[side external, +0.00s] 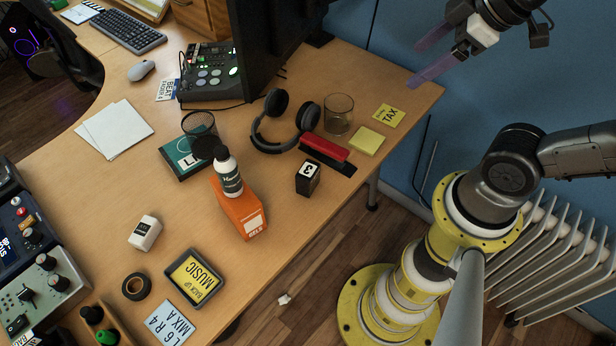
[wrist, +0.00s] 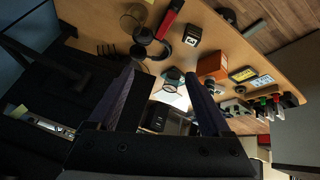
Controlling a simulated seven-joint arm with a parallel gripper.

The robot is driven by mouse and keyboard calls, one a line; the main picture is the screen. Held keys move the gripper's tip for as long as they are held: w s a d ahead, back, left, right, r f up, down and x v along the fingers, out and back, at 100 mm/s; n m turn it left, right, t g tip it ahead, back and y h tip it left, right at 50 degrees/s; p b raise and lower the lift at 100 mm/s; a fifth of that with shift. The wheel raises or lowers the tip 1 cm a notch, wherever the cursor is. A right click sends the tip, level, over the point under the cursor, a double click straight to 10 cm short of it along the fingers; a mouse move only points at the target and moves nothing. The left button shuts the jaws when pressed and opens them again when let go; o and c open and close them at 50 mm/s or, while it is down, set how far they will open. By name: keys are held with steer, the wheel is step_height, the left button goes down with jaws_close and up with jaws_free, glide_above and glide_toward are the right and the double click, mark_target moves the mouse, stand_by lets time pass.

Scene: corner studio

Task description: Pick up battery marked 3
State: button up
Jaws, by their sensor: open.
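The battery marked 3 (side external: 308,178) is a small black block with a white label bearing a 3. It stands near the front edge of the wooden desk, between the orange box and the red stapler. In the wrist view the battery (wrist: 193,35) shows small near the top, well beyond the fingers. My gripper (side external: 415,66) is open and empty, high at the upper right, off the desk's right end and far from the battery. In the wrist view its two dark fingers (wrist: 160,74) are spread apart with nothing between them.
An orange box (side external: 240,207) with a bottle (side external: 228,172) beside it is left of the battery. A red stapler (side external: 324,149), headphones (side external: 284,125), a yellow note pad (side external: 366,141) and a glass (side external: 338,114) are behind. A monitor (side external: 262,45) rises at the back. The desk in front of the battery is clear.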

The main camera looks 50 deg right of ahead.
steer(key=w+a+f+n+g, duration=0.1)
steer(key=w+a+f+n, duration=0.15)
steer(key=w+n, duration=0.6)
steer(key=n+g, duration=0.5)
steer(key=n, duration=0.2)
glide_above(307, 170)
step_height(307, 170, down, 18)
steer(key=shift+f, duration=0.1)
step_height(307, 170, down, 8)
steer(key=shift+r, duration=0.15)
steer(key=shift+d+f, duration=0.1)
steer(key=shift+f, duration=2.8)
jaws_close()
